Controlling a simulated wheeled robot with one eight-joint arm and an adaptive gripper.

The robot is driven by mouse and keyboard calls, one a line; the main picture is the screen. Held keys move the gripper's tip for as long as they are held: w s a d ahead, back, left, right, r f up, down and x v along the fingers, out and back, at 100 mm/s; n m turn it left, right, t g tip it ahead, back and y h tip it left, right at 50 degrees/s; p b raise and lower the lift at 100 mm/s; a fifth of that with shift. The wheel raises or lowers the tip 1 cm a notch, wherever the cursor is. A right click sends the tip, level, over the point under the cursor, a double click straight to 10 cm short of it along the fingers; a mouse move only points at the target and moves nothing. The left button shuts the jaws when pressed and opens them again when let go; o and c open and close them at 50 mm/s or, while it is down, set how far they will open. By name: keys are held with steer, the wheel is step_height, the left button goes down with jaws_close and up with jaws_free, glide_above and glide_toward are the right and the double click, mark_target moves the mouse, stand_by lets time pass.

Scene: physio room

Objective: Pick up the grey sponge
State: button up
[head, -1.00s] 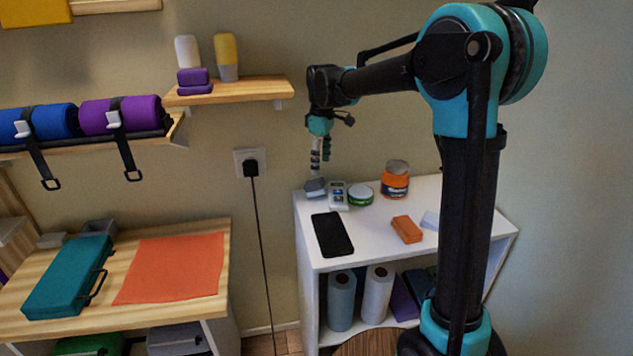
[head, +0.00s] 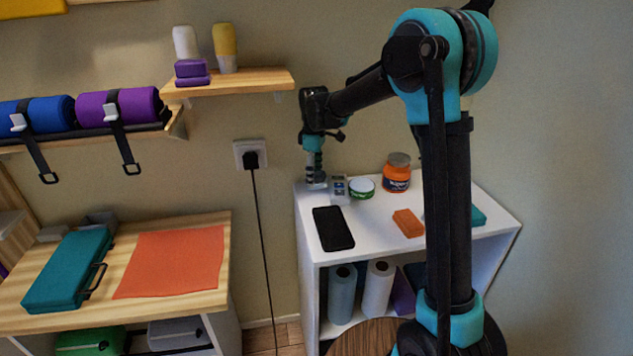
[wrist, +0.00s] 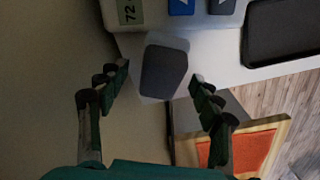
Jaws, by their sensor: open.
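The grey sponge (wrist: 165,72) is a dark grey block with a paler grey border around it, at the back-left corner of the white shelf unit's top. In the wrist view it lies between and just beyond the tips of my gripper (wrist: 160,75), whose two fingers are spread wide with a gap on each side. In the head view my gripper (head: 315,178) points down over that corner and mostly hides the sponge. I cannot tell how far above the sponge the fingertips are.
A small white device (head: 339,189) stands close to the right of the sponge. Further right are a green-and-white tin (head: 361,188), an orange jar (head: 397,174) and an orange block (head: 408,223). A black phone (head: 333,228) lies in front. The wall is close behind.

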steer(key=shift+f, duration=1.15)
steer(key=c, duration=1.4)
steer(key=shift+r, duration=0.1)
